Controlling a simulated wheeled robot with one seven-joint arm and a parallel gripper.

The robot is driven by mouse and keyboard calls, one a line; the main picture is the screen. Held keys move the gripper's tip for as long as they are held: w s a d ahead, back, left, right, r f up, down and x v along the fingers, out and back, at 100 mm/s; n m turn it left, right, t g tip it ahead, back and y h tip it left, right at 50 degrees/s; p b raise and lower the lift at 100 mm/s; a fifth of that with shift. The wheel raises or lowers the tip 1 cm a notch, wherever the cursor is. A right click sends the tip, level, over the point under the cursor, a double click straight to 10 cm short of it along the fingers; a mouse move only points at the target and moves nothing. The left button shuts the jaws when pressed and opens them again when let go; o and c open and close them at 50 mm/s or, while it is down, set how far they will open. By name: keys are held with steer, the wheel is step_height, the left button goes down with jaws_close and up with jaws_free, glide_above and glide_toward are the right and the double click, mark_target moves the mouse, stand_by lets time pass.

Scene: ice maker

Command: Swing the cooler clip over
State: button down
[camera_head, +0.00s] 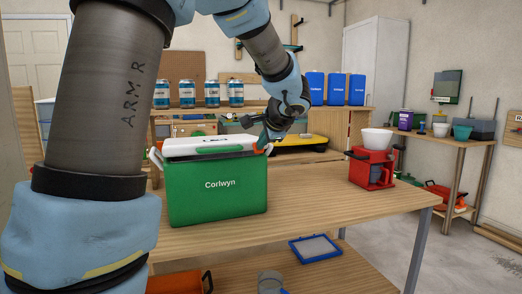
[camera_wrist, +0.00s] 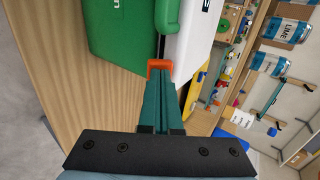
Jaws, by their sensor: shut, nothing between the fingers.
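The green cooler (camera_head: 217,190), marked "Corlwyn", stands on the wooden table with its white lid (camera_head: 210,146) on top. It also shows in the wrist view as a green body (camera_wrist: 118,28) and white lid (camera_wrist: 188,45). The orange clip (camera_wrist: 160,66) sits at the cooler's side by the seam between body and lid; a bit of orange also shows at its right end in the head view. My gripper (camera_wrist: 158,80) has its teal fingers shut together, with the tips right at the clip. Contact cannot be told. In the head view my gripper (camera_head: 268,133) is at the cooler's upper right corner.
A red machine (camera_head: 371,170) with a white bowl (camera_head: 377,138) stands at the table's right. Cans (camera_head: 198,95) and blue containers (camera_head: 335,89) line the shelf behind. A blue-framed tray (camera_head: 315,248) lies lower in front. The table between cooler and machine is clear.

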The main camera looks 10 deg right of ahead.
steer(key=shift+f+t+b, duration=0.8)
steer(key=shift+t+b, duration=0.1)
steer(key=shift+b, duration=3.25)
steer(key=t+b, duration=0.1)
steer(key=b, duration=0.4)
steer(key=shift+s+f+y, duration=0.1)
steer(key=shift+f+y, duration=0.2)
steer(key=shift+f, duration=0.1)
steer(key=shift+r+p, duration=0.6)
steer(key=shift+p, duration=0.05)
steer(key=shift+r, duration=0.1)
steer(key=shift+r+p, duration=0.4)
steer(key=shift+r, duration=0.25)
